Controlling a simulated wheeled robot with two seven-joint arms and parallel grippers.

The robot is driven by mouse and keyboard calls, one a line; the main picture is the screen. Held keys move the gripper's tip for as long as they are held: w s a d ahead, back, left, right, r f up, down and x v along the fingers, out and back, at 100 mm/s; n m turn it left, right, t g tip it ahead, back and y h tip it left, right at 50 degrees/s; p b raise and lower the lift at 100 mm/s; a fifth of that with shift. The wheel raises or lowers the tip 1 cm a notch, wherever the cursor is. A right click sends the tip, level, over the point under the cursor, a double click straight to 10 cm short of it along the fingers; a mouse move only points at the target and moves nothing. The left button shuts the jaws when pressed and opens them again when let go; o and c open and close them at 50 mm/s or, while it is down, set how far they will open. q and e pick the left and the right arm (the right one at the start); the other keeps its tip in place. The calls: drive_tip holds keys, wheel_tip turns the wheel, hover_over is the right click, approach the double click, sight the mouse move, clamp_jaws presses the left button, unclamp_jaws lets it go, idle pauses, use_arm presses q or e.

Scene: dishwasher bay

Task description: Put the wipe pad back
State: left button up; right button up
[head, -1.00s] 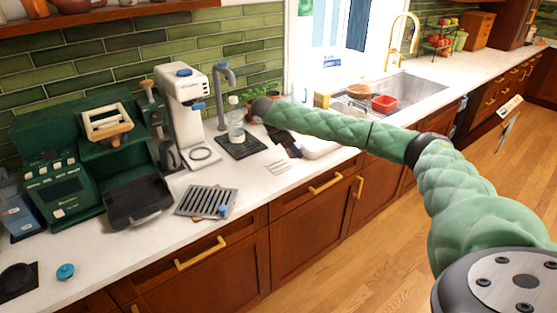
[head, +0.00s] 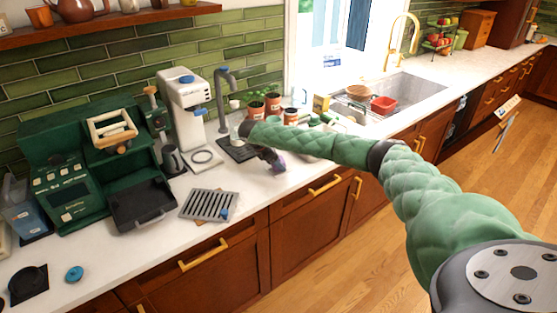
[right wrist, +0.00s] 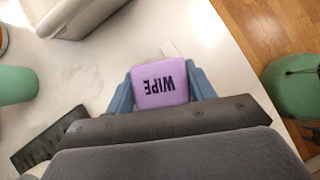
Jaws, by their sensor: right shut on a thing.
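The wipe pad (right wrist: 161,84) is a small purple block with the black word WIPE on it. In the right wrist view it sits between the two blue-grey fingers of my right gripper (right wrist: 161,90), which is shut on it. In the head view the right gripper (head: 273,159) is over the white counter, beside the dark mat, with a bit of purple at its tip. I cannot tell whether the pad touches the counter. My left gripper is not in view.
The dark mat (head: 236,150) lies under the grey tap, left of the gripper. A slotted drip tray (head: 208,205) lies nearer the front edge. A pale container (right wrist: 72,12) and a green cup (right wrist: 14,85) stand near the pad. Counter between gripper and drip tray is clear.

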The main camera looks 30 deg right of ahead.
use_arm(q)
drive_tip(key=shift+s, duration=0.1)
use_arm(e)
drive_tip(key=shift+f, duration=0.1)
drive_tip(key=o, duration=1.2)
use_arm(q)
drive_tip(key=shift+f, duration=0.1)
use_arm(e)
drive_tip(key=shift+a+r+b, duration=0.15)
drive_tip(key=shift+r+b, duration=0.1)
drive_tip(key=shift+b, duration=0.05)
drive_tip(key=b+v, duration=0.2)
drive_tip(key=v, duration=0.1)
drive_tip(key=shift+w+a+r, duration=0.15)
drive_tip(key=shift+a+r, duration=0.1)
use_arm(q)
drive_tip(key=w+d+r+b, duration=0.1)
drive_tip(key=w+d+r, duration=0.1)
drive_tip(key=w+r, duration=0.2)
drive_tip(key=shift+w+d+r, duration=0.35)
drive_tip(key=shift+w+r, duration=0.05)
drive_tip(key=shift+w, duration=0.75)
use_arm(e)
drive_tip(key=shift+v, duration=3.8)
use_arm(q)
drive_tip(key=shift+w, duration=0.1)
use_arm(e)
drive_tip(key=shift+r, duration=0.1)
